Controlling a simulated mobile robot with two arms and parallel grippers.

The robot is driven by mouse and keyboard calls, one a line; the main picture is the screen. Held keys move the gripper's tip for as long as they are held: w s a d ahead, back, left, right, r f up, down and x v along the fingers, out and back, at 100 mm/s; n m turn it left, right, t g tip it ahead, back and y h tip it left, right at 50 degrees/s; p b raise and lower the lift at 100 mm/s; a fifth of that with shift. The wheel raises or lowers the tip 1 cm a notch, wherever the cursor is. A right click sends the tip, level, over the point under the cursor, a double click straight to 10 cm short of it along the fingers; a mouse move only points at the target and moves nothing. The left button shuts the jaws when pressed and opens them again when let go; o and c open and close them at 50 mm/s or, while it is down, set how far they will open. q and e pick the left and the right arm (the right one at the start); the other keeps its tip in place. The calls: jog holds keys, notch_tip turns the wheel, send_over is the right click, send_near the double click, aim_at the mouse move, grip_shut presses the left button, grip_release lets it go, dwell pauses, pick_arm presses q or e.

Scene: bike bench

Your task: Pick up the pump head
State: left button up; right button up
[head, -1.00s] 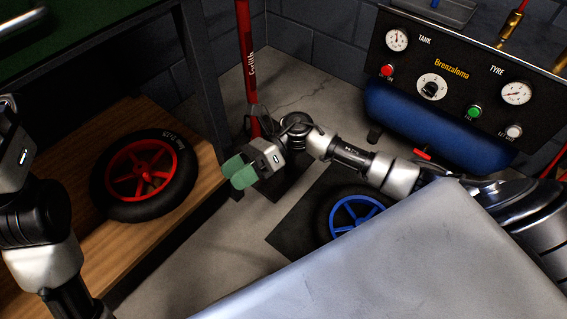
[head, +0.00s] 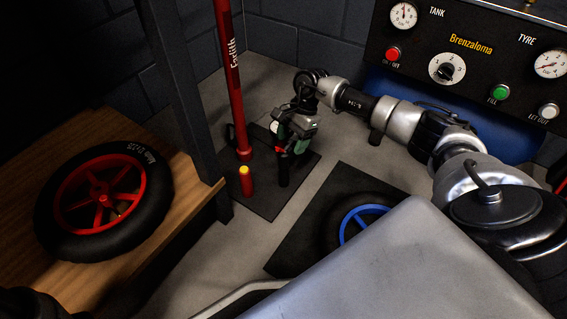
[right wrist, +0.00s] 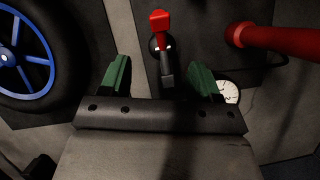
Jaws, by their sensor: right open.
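The pump head (right wrist: 162,44), dark with a red lever on top, shows in the right wrist view beyond and between the green fingertips. In the head view its red lever (head: 281,150) peeks out beside my right gripper (head: 292,141), which hides much of it. My right gripper (right wrist: 162,75) is open, with one green finger on either side of the pump head's lower end. I cannot tell whether either finger touches it. My left gripper is not in view.
A short red post with a yellow top (head: 246,181) stands nearby. A blue-rimmed wheel (head: 338,222) lies on another mat, a red-rimmed wheel (head: 101,237) on the wooden shelf. The compressor panel (head: 470,65) is at right.

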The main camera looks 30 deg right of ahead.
aim_at(287, 148)
jog(key=b+x, duration=0.2)
jog(key=x, duration=0.3)
jog(key=shift+w+a, duration=0.1)
jog(key=shift+a, duration=0.05)
jog(key=shift+r, duration=0.1)
jog(key=c, duration=1.1)
jog(key=shift+r, duration=0.1)
